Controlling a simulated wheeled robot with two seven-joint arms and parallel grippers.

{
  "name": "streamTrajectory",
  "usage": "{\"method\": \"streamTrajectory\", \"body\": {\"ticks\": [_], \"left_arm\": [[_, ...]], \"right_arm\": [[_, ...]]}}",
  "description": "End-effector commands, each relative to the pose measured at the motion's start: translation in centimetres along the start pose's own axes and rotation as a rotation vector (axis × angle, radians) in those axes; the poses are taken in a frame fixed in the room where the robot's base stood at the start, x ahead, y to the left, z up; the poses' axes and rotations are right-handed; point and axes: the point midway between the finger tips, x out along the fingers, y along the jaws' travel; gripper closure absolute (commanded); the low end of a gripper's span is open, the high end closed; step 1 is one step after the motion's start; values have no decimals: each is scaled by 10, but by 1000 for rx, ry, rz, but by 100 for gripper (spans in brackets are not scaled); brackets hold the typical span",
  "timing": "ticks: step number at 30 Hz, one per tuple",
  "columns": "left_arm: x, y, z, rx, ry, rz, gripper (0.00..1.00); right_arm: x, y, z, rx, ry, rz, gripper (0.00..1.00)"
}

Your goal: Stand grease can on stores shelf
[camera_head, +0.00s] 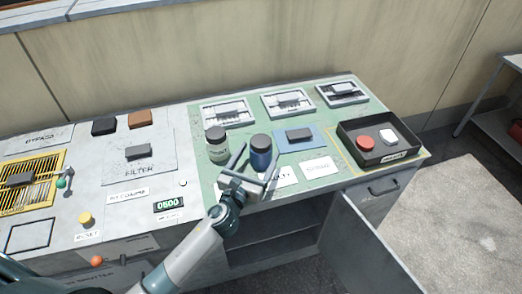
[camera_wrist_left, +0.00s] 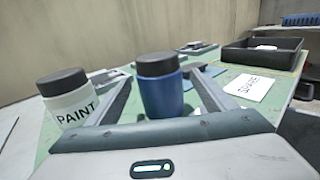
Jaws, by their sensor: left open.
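A blue can with a black lid (camera_head: 261,153) stands upright on the bench's green mat; I can read no label on it, so I cannot confirm it is the grease can. My left gripper (camera_head: 257,162) is open, one finger on each side of this can. In the left wrist view the blue can (camera_wrist_left: 161,90) stands between the fingers, with gaps visible. A pale can labelled PAINT (camera_wrist_left: 68,100) stands to its left. Below the bench top is an open cupboard with a shelf (camera_head: 272,220). My right gripper is out of view.
A black tray (camera_head: 413,155) with a red and a white item sits at the mat's right end. The open cupboard door (camera_head: 370,250) sticks out to the right of the opening. A blue pad (camera_head: 315,145) and white cards lie beside the can.

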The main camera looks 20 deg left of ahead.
Motion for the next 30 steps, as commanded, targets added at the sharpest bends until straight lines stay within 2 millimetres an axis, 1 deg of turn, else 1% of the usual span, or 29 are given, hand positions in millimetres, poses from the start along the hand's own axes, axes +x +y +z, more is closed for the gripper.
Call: {"method": "streamTrajectory", "body": {"ticks": [1,4,17,18,20,21,23,24,26,30], "left_arm": [[5,0,0,0,1,1,23],[9,0,0,1,1,1,23],[9,0,0,0,1,0,23],[9,0,0,0,1,0,26],[9,0,0,0,1,0,40],[9,0,0,0,1,0,50],[9,0,0,0,1,0,64],[9,0,0,0,1,0,74],[9,0,1,0,-1,0,83],[9,0,1,0,-1,-1,83]], "right_arm": [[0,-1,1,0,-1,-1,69],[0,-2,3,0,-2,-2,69],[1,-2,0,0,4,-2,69],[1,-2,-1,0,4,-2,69],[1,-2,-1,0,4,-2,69],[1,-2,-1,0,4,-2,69],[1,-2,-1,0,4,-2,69],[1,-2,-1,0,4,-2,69],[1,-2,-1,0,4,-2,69],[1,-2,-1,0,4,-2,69]]}}
